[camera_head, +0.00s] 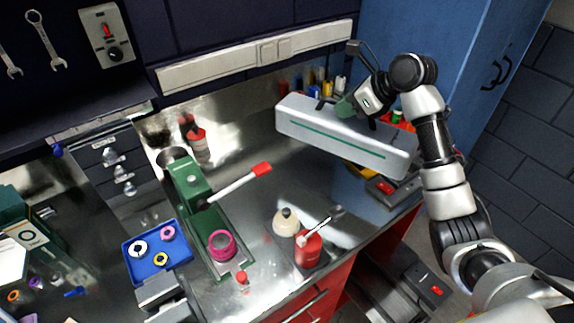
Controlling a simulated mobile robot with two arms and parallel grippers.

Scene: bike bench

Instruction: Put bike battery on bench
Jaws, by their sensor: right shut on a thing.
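The bike battery (340,142) is a long white box with a green stripe along its side. It is over the right part of the metal bench (255,135), slanting down to the right in the picture. I cannot tell whether its underside touches the bench. My right gripper (350,106) is shut on the battery's top near its left half; the fingertips are partly hidden. My left gripper is not in view.
A green press (190,185) with a red-tipped lever stands mid-bench. A blue tray (133,262) with rings, a cream bottle (286,222) and a red bottle (308,250) stand nearer the front. Coloured bottles are behind the battery. A blue cabinet (440,45) stands at the back right.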

